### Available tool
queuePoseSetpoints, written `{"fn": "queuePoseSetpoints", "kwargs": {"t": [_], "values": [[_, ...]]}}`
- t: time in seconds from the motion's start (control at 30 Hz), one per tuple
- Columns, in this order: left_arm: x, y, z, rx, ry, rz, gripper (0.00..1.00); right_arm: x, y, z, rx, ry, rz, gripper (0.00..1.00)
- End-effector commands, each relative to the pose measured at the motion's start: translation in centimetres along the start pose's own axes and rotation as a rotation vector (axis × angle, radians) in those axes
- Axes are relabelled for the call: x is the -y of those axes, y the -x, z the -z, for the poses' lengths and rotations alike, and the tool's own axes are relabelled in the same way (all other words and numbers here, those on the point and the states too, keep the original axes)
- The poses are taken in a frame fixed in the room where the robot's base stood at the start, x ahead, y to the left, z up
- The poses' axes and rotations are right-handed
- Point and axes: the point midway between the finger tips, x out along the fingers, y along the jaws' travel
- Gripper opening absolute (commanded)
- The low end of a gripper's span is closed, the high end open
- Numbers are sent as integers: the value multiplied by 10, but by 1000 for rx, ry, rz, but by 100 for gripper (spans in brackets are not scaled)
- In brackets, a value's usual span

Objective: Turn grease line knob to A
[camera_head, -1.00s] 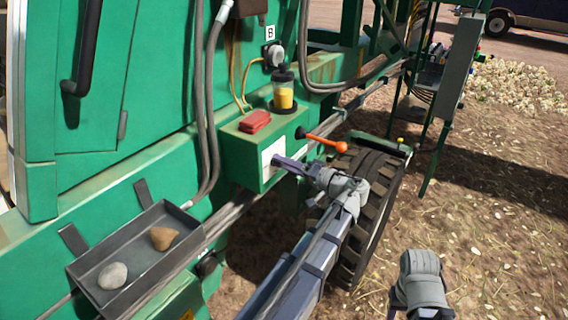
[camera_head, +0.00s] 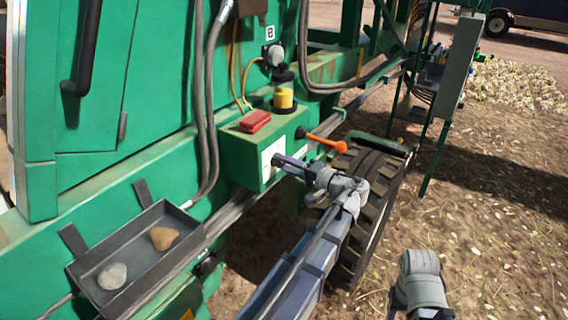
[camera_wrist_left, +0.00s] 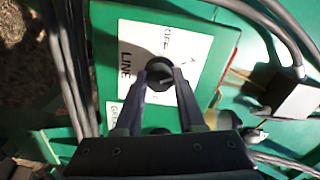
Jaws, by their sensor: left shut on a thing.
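The grease line knob (camera_wrist_left: 160,72) is round and black on a white label plate (camera_wrist_left: 136,45) in the left wrist view. The plate reads "OFF", "A" and "LINE". My left gripper (camera_wrist_left: 162,84) is shut on the knob, one finger at each side. A pale mark shows on the knob, but I cannot tell its setting. In the head view my left gripper (camera_head: 279,161) reaches the white plate (camera_head: 271,159) on the green box, and its fingers hide the knob. My right gripper is at the lower right, and its fingers are mostly hidden.
The green box (camera_head: 237,160) carries a red cover (camera_head: 255,121) and a yellow-filled reservoir (camera_head: 284,96). An orange-ended lever (camera_head: 340,146) juts out just above my left wrist. A tire (camera_head: 376,208) stands close behind my arm. A metal tray (camera_head: 150,207) holds two stones at left.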

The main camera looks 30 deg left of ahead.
Motion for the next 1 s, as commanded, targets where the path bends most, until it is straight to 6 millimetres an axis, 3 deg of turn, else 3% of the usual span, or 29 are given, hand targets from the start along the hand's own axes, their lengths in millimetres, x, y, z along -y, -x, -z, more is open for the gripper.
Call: {"fn": "queuePoseSetpoints", "kwargs": {"t": [0.03,0.07,0.3,0.67,1.0], "values": [[0,0,0,0,0,-1,0,0,0,0,0,0,0,50],[0,0,0,0,0,-1,40,0,0,0,0,0,0,50],[0,0,0,0,1,-1,67,0,0,0,0,0,0,50],[0,7,0,-2,1,-1,69,0,0,0,0,0,0,50],[0,60,1,-3,1,-1,69,0,0,0,0,0,0,50]]}}
